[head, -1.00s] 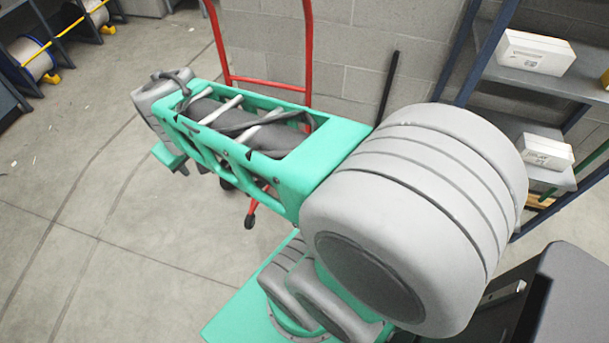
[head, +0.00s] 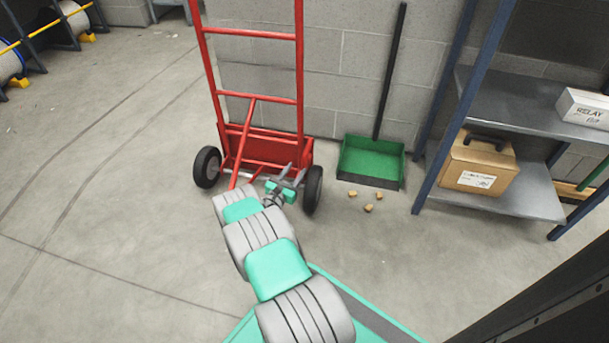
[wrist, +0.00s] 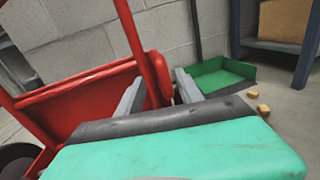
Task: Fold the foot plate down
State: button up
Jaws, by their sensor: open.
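A red hand truck (head: 299,70) stands against the block wall in the head view. Its red foot plate (head: 280,149) is folded up, upright against the lower frame between the two black wheels. In the wrist view the foot plate (wrist: 85,115) fills the left, with a red frame bar crossing in front. My gripper (head: 291,175) is in front of the plate's right part, near the right wheel. In the wrist view its two grey fingers (wrist: 158,88) are apart, with the plate's right end between or just beyond them. I cannot tell whether they touch it.
A green dustpan (head: 370,160) with a long black handle leans on the wall to the right. Several small tan blocks (head: 368,208) lie before it. A blue-posted shelf (head: 530,195) with a cardboard box (head: 478,165) stands further right.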

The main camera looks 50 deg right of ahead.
aim_at(305, 162)
jog(key=shift+n, duration=0.3)
jog(key=b+x, duration=0.1)
jog(key=x, duration=0.4)
jog(key=b+x, duration=0.1)
jog(key=x, duration=0.1)
jog(key=shift+s+d+f+b, duration=0.15)
jog(key=shift+d+f+b, duration=0.15)
jog(key=shift+d+b, duration=0.05)
jog(key=c, duration=0.8)
grip_shut()
jog(key=shift+s+d, duration=0.15)
jog(key=shift+s, duration=0.1)
